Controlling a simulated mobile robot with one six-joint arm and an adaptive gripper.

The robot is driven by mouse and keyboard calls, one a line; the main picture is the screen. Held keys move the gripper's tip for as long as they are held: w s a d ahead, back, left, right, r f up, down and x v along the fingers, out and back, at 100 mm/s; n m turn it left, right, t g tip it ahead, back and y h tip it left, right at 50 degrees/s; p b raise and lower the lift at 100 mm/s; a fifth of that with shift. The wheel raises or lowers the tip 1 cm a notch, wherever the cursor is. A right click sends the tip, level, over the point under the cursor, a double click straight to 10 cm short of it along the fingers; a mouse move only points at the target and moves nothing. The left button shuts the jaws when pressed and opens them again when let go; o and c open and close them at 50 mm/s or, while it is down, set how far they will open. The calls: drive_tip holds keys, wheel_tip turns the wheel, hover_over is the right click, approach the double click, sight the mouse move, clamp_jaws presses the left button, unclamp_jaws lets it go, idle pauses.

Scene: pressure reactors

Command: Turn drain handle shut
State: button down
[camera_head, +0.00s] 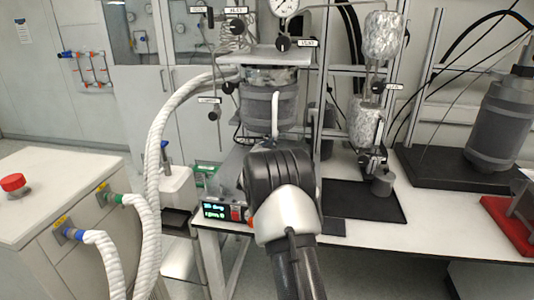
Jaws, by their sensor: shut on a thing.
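The reactor vessel (268,108) is a grey, jacketed cylinder hung under a metal plate, with hoses at its sides. My gripper (274,172) is right below the vessel, seen from behind along my arm. Its dark body shows, but its fingers are hidden. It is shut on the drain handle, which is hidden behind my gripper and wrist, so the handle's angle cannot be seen.
A control box (223,211) with a lit display is just left of my wrist. A thick white hose (156,150) curves along the left. A black tray (365,201) with a grey cup (382,184) is to the right. A pressure gauge (285,6) is above.

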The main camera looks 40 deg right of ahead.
drive_tip(key=m, duration=0.1)
drive_tip(key=m+b, duration=0.1)
drive_tip(key=m, duration=0.2)
drive_tip(key=shift+s+d+f+m+b, duration=0.15)
drive_tip(key=shift+f+m+b, duration=0.1)
drive_tip(key=shift+m+b, duration=0.15)
drive_tip(key=m, duration=0.6)
drive_tip(key=shift+s+d+f, duration=0.1)
drive_tip(key=shift+f, duration=0.25)
drive_tip(key=shift+m, duration=0.3)
drive_tip(key=c, duration=1.7)
unclamp_jaws()
drive_tip(key=shift+o, duration=0.2)
drive_tip(key=v, duration=1.2)
